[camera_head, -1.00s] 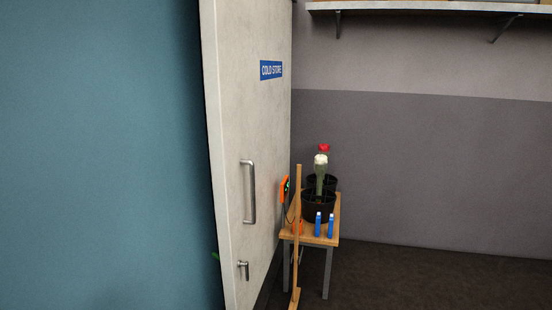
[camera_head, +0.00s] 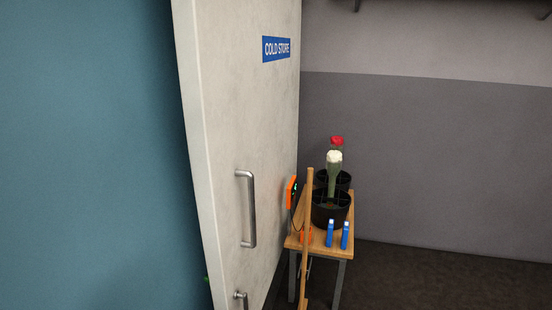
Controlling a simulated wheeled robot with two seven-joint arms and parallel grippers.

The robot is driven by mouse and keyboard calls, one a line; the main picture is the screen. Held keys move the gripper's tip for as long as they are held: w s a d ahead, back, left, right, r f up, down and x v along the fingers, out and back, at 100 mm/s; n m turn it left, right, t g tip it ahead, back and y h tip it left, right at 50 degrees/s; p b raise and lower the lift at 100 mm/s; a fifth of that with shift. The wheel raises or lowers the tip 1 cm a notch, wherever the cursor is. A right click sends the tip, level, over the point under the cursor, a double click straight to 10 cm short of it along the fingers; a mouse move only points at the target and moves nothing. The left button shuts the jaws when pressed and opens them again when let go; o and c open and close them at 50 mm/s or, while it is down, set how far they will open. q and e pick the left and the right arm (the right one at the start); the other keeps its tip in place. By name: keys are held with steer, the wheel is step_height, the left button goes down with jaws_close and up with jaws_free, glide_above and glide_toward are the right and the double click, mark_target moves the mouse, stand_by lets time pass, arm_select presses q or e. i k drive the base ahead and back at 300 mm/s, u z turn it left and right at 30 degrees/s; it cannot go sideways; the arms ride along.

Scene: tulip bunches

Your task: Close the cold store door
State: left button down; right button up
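The cold store door (camera_head: 232,120) is a pale grey panel that stands open, seen at a steep angle left of the picture's middle. It carries a blue "COLD STORE" sign (camera_head: 276,49) near its top. A vertical metal bar handle (camera_head: 250,209) is on its face. A smaller metal lever (camera_head: 241,298) sits below the handle, cut by the bottom edge. Neither of my grippers shows in the head view, and nothing is seen touching the door.
A teal surface (camera_head: 85,150) fills the left. Right of the door stands a small wooden table (camera_head: 346,244) with black pots (camera_head: 325,212) of red and white flowers and two blue items (camera_head: 337,235). A wooden post (camera_head: 308,240) stands before it. Dark floor (camera_head: 430,280) lies clear at right.

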mark_target(239, 61)
steer(key=k, duration=0.5)
steer(key=z, duration=0.9)
steer(key=i, duration=1.95)
steer(key=u, duration=0.7)
